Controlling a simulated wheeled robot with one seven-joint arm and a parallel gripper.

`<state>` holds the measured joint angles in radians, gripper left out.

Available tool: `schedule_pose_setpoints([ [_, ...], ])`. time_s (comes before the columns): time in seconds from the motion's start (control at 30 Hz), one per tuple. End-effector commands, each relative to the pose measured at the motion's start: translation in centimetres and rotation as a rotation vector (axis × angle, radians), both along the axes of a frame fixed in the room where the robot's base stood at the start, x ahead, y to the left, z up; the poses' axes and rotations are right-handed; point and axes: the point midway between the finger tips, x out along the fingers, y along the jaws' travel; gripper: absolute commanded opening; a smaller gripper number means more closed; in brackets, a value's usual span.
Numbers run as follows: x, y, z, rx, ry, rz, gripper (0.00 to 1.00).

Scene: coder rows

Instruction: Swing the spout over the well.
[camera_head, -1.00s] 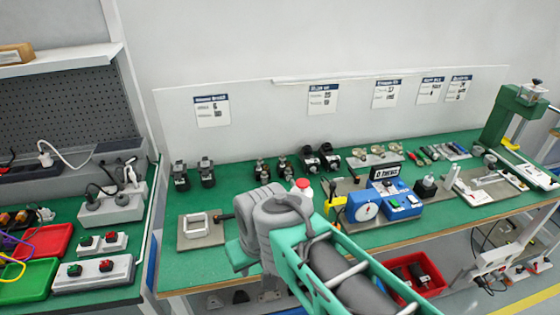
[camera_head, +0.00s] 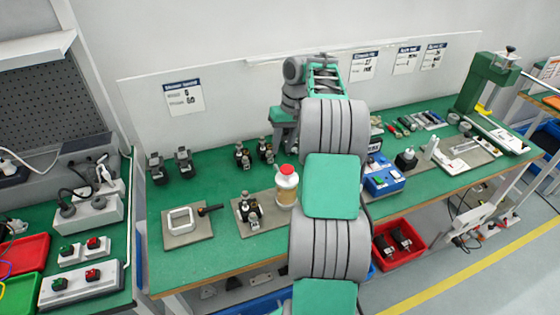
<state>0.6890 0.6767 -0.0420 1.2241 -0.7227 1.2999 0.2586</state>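My arm reaches up across the middle of the bench. Its wrist end and my gripper (camera_head: 283,135) hang behind the bottle, above the back of the bench. The fingers are too small and partly hidden, so their opening does not show. I cannot tell for sure which parts are the spout and the well.
Black fittings (camera_head: 184,162) stand along the back left. A blue box (camera_head: 382,180) is right of my arm, which hides part of the bench. A green press (camera_head: 488,85) stands far right. A red bin (camera_head: 397,243) is below the bench. Green bench top is clear at front left.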

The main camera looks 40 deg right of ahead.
Motion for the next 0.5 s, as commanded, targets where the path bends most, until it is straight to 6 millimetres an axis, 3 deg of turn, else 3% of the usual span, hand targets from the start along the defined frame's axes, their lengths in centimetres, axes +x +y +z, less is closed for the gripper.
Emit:
schedule_pose_setpoints([
  [0.1, 0.0, -0.7, -1.3, 0.002, 0.004, -0.002, 0.32],
  [0.5, 0.3, 0.7, -7.6, 0.002, 0.003, -0.002, 0.32],
])
